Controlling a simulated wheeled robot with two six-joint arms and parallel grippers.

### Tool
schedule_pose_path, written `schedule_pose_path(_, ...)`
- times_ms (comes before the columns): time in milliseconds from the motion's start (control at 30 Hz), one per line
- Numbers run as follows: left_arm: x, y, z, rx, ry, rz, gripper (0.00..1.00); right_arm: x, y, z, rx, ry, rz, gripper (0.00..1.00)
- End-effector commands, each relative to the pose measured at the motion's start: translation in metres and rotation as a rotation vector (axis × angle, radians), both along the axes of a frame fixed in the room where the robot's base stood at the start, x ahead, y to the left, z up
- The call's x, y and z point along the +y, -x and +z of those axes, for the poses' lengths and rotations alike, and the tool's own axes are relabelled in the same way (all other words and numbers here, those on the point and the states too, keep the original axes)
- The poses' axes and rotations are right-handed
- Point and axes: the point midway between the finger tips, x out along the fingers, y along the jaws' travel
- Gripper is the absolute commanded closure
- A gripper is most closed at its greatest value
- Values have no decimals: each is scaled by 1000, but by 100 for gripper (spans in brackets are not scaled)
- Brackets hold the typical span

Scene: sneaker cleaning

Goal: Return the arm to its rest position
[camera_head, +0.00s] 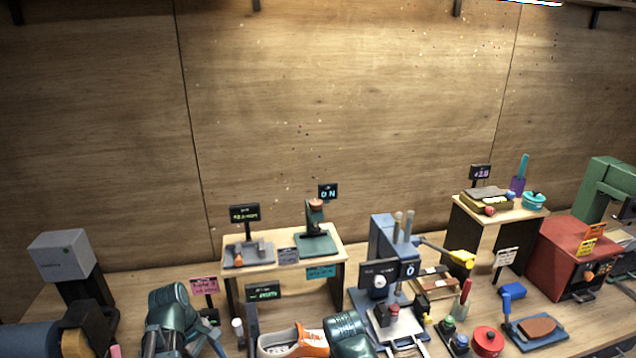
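Two teal arm parts, which look like links of my own arms, show at the bottom edge, one left of centre and one near the middle. No gripper fingertips can be made out; the lower ends of both arms are cut off by the frame. An orange and white sneaker (293,341) lies at the bottom middle, just left of the right-hand teal part. The sneaker's lower part is cut off by the frame edge.
A small wooden stand (336,247) carries two devices behind the sneaker. A blue-grey press (383,240) stands to its right. Further right are a second stand (500,211), a red box machine (570,255), a red round tin (488,341) and a blue tray (550,340). A grey-topped machine (62,255) stands left.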

Motion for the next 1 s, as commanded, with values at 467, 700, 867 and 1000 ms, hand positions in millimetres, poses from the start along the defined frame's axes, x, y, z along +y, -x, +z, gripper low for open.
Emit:
schedule_pose_path(467,-171,46,-20,-86,-220,-1292,36,0,0,-13,0,0,-1,50)
schedule_pose_path(700,-200,61,-21,-94,-263,-1597,36,0,0,-15,0,0,-1,50)
schedule_pose_path(867,-204,62,-21,-94,-268,-1637,36,0,0,-15,0,0,-1,50)
schedule_pose_path(1000,-203,62,-21,-94,-267,-1635,36,0,0,-15,0,0,-1,50)
